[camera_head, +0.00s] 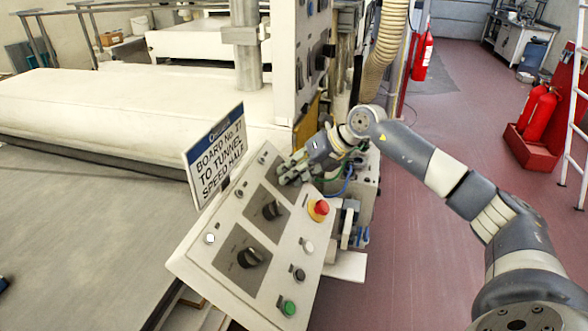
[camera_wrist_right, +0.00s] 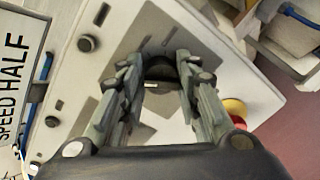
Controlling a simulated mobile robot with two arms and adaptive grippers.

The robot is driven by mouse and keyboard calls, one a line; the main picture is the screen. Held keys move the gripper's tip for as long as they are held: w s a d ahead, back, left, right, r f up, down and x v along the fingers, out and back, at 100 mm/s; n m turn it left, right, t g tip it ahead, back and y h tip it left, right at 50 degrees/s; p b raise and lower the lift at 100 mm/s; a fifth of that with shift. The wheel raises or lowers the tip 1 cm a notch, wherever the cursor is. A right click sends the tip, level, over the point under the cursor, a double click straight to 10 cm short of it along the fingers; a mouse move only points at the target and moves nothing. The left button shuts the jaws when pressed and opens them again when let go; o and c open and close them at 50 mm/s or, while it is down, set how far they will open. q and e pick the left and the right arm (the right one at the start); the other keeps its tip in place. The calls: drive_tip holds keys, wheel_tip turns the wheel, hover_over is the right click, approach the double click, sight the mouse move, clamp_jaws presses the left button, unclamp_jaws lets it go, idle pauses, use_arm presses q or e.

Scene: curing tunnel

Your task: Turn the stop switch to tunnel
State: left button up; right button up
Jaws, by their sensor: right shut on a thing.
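The sloped control panel (camera_head: 222,277) carries dark plates with black rotary switches. One switch (camera_head: 250,258) is at the lower left and another (camera_head: 272,210) is at the middle; both stand free. My right gripper (camera_head: 286,176) is at the topmost plate. In the wrist view its fingers (camera_wrist_right: 160,82) close around a black rotary switch (camera_wrist_right: 161,67), which the head view hides behind the gripper. I cannot read the labels, so the switch's name and exact pointing direction are unclear. My left gripper is not in view.
A red mushroom button (camera_head: 319,208) on a yellow base sits right of the switches. A green button (camera_head: 289,308) is near the panel's lower edge. An upright sign (camera_head: 216,158) stands along the panel's left side. Fire extinguishers (camera_head: 538,112) stand at right; the red floor between is clear.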

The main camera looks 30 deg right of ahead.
drive_tip(key=m, duration=0.1)
drive_tip(key=m+p, duration=0.1)
drive_tip(key=m, duration=0.1)
drive_tip(key=m+p, duration=0.1)
drive_tip(key=shift+w+d+r+m, duration=0.1)
drive_tip(key=shift+r+m, duration=0.15)
drive_tip(key=shift+m, duration=0.05)
drive_tip(key=m+p, duration=0.3)
drive_tip(key=m, duration=0.2)
drive_tip(key=shift+f+p, duration=0.15)
drive_tip(key=shift+p, duration=0.25)
drive_tip(key=shift+m, duration=0.3)
drive_tip(key=o, duration=1.1)
drive_tip(key=shift+c, duration=0.2)
drive_tip(key=shift+f, duration=0.1)
drive_tip(key=v, duration=1.2)
drive_tip(key=shift+d, duration=0.15)
